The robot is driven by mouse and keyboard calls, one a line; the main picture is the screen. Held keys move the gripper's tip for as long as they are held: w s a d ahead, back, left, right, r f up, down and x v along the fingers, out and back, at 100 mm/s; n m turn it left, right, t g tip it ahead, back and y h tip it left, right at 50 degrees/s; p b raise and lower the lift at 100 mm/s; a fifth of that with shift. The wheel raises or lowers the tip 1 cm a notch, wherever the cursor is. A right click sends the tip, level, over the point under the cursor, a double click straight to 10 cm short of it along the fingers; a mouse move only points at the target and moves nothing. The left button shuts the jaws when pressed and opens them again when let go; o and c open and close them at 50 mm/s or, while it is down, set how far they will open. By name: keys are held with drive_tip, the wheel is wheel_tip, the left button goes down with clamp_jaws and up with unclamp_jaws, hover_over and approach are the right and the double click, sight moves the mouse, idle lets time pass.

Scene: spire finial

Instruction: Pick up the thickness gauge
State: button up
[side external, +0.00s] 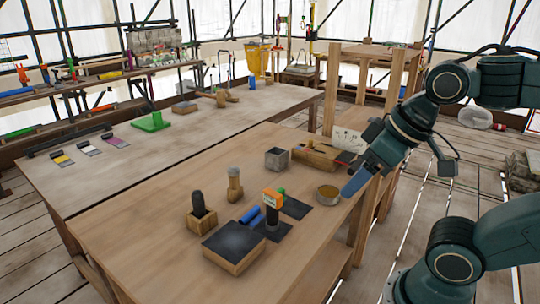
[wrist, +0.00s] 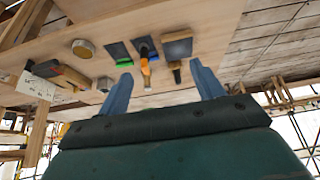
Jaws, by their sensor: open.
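An orange-topped tool (side external: 272,198), which looks like the thickness gauge, stands upright on a dark pad (side external: 298,208) near the middle of the front bench; I cannot be sure of its identity. In the wrist view the orange tool (wrist: 146,66) shows between my fingers in the picture, but well beyond them. My gripper (side external: 353,185) is over the bench's right edge, to the right of the tool and apart from it. In the wrist view my gripper (wrist: 160,70) has two blue fingers spread wide with nothing between them.
Close around the tool are a blue cylinder (side external: 250,214), a green piece (side external: 281,191), a dark-topped block (side external: 234,246) and a black-handled tool in a wooden holder (side external: 201,216).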

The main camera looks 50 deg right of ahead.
drive_tip(key=shift+o, duration=0.8)
drive_tip(key=shift+w, duration=0.1)
drive_tip(key=w+d+m+g+y, duration=0.25)
drive_tip(key=w+m, duration=0.75)
drive_tip(key=w, duration=0.5)
drive_tip(key=w+d+f+m+g+y, duration=0.2)
drive_tip(key=w+d+f+m, duration=0.7)
drive_tip(key=d, duration=0.1)
drive_tip(key=shift+w+d+f+m, duration=0.15)
drive_tip(key=shift+d+f+m, duration=0.1)
drive_tip(key=shift+f+m, duration=0.05)
